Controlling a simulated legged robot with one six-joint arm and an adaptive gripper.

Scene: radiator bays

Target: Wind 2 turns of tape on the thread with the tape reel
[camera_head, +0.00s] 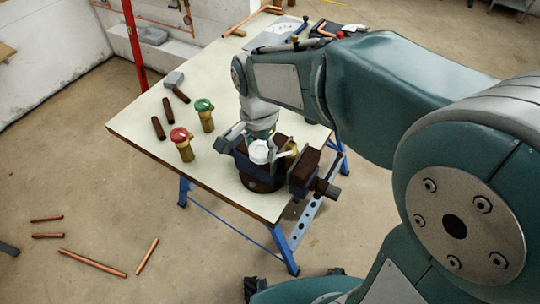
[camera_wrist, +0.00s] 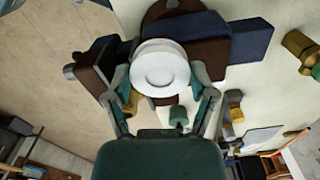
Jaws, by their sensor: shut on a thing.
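The white tape reel (camera_head: 259,152) is held between the fingers of my gripper (camera_head: 262,143), above the bench vise (camera_head: 304,170). In the wrist view the reel (camera_wrist: 160,68) sits between the two fingertips (camera_wrist: 160,80) and covers part of the vise (camera_wrist: 205,40). A brass piece (camera_head: 292,149) shows at the vise beside the reel; a bit of brass (camera_wrist: 131,103) also shows by the left finger in the wrist view. The thread itself and any tape on it cannot be made out.
Red-handled (camera_head: 182,143) and green-handled (camera_head: 204,114) brass valves stand left of the vise on the workbench (camera_head: 225,190). Dark short pieces (camera_head: 158,128) and a hammer-like tool (camera_head: 175,85) lie behind. Copper pipes (camera_head: 92,263) lie on the floor. The bench's near left part is clear.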

